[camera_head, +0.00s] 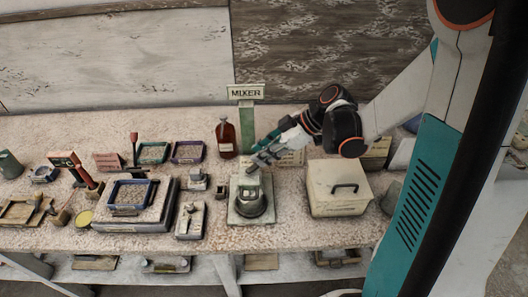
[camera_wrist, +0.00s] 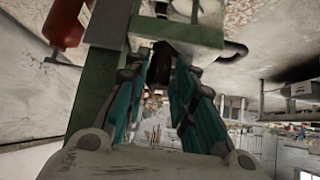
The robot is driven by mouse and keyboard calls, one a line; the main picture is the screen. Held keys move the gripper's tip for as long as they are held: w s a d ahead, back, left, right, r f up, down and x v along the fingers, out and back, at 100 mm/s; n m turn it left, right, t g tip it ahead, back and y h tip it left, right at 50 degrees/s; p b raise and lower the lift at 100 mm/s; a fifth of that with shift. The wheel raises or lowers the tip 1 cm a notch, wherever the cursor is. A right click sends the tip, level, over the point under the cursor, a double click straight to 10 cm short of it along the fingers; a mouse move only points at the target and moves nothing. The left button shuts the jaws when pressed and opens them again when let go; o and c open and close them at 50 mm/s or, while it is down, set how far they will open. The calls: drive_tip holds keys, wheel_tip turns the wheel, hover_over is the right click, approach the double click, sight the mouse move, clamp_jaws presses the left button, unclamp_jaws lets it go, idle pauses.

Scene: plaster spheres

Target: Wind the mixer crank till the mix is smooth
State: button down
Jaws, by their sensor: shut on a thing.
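The mixer stands on the bench under a sign reading MIXER (camera_head: 246,92). My gripper (camera_head: 262,160) reaches in from the right, just above the pot and beside the post. In the wrist view, the teal fingers of my gripper (camera_wrist: 158,68) are shut on a dark upright piece, which looks like the crank handle (camera_wrist: 160,60). The gripper hides most of the crank in the head view. The mix inside the pot cannot be made out.
A red-brown bottle (camera_head: 226,137) stands close left of the post. A cream box with a dark handle (camera_head: 338,187) sits right of the mixer. Trays, small blocks and tools crowd the bench to the left. The bench's front edge (camera_head: 150,248) is near.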

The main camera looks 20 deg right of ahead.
drive_tip(key=shift+s, duration=0.1)
drive_tip(key=shift+s+m+t+h, duration=0.65)
drive_tip(key=shift+m+t+h, duration=0.1)
drive_tip(key=shift+m, duration=0.55)
drive_tip(key=shift+s+m+t+h, duration=0.6)
drive_tip(key=shift+m+t+h, duration=0.1)
drive_tip(key=shift+m, duration=0.6)
drive_tip(key=shift+s+m+t+h, duration=0.65)
drive_tip(key=shift+m+t, duration=0.1)
drive_tip(key=shift+m, duration=0.55)
drive_tip(key=c, duration=1.5)
unclamp_jaws()
drive_tip(key=shift+w, duration=0.1)
